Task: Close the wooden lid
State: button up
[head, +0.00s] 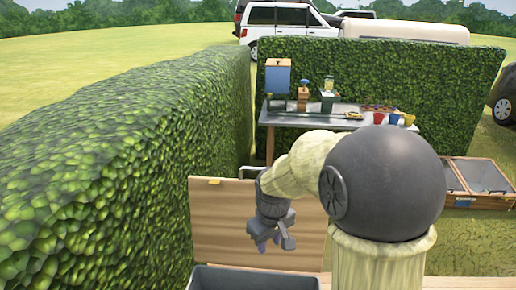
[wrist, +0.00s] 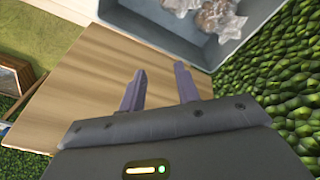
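The wooden lid (head: 222,225) stands raised, roughly upright, behind a grey bin (head: 250,279) at the bottom of the head view. In the wrist view the lid (wrist: 80,95) fills the left and middle, beside the bin (wrist: 135,20). My gripper (head: 266,246) hangs in front of the lid's right half in the head view, fingers pointing down. In the wrist view my gripper (wrist: 161,67) has its two fingers apart with nothing between them. I cannot tell whether it touches the lid. My arm hides the lid's upper right part.
Clear-wrapped items (wrist: 218,15) lie in the bin. A tall hedge (head: 110,165) runs close along the left. A table (head: 310,117) with pots and boxes stands behind. Wooden-framed boxes (head: 480,180) sit on the grass at right.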

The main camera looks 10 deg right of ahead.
jog(key=w+r+n+p, duration=0.3)
jog(key=w+r+p, duration=0.3)
jog(key=r, duration=0.3)
jog(key=w+d+r+n+g+p, duration=0.1)
jog(key=w+r+n+p, duration=0.2)
jog(key=w+r+p, duration=0.3)
jog(key=w+r+n+g+p, duration=0.1)
jog(key=w+r+n+p, duration=0.3)
jog(key=r, duration=1)
jog(key=w+p, duration=0.1)
jog(key=w, duration=0.2)
jog(key=shift+w+d+p, duration=0.15)
jog(key=shift+w+p, duration=0.25)
jog(key=f+p, duration=0.1)
jog(key=f, duration=0.4)
jog(key=f+p, duration=0.1)
jog(key=f, duration=0.5)
jog(key=f+p, duration=0.2)
jog(key=f, duration=0.4)
jog(key=shift+s+f, duration=0.1)
jog(key=shift+s, duration=0.15)
grip_shut()
